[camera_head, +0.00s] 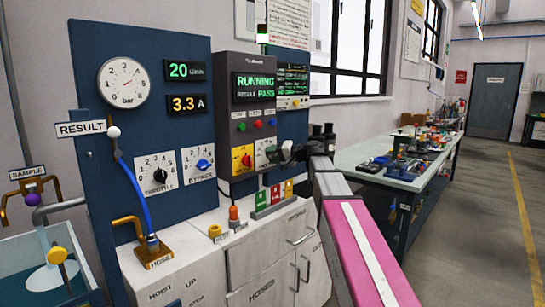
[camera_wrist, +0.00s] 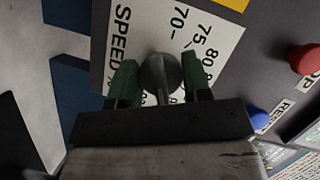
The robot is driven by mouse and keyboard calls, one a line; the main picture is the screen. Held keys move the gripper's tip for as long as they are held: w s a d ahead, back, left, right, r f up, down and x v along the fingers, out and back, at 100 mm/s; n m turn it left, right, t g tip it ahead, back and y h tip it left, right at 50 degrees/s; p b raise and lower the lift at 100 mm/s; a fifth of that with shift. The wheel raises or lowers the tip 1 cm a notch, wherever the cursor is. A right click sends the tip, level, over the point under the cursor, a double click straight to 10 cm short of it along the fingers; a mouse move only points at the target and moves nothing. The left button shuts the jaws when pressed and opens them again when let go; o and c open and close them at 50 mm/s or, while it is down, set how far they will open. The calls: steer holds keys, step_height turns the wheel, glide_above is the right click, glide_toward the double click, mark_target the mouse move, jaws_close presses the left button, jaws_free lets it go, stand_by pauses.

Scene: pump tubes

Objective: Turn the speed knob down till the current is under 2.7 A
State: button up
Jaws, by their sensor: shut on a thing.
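The grey speed knob (camera_wrist: 160,73) sits on a white plate (camera_wrist: 122,45) marked SPEED % in the wrist view. Marks for 70, 75 and 80 show on the plate; part of the scale is hidden behind my fingers. My gripper (camera_wrist: 160,78) has its two green fingers on either side of the knob and is shut on it. In the head view my gripper (camera_head: 284,153) reaches the white speed plate (camera_head: 262,160) on the grey control box, and covers the knob. The current display (camera_head: 187,104) reads 3.3 A.
The flow display (camera_head: 185,71) reads 20. The box screen (camera_head: 253,86) shows RUNNING and RESULT PASS. A red button (camera_wrist: 304,59) and a blue RESET button (camera_wrist: 257,117) are close to my gripper. Throttle (camera_head: 157,172) and bypass (camera_head: 199,164) knobs are to the left.

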stand_by(0.4)
steer(key=o, duration=0.9)
steer(key=shift+c, duration=0.2)
steer(key=shift+d, duration=0.1)
steer(key=v, duration=1)
steer(key=shift+s+d, duration=0.2)
steer(key=shift+r, duration=0.15)
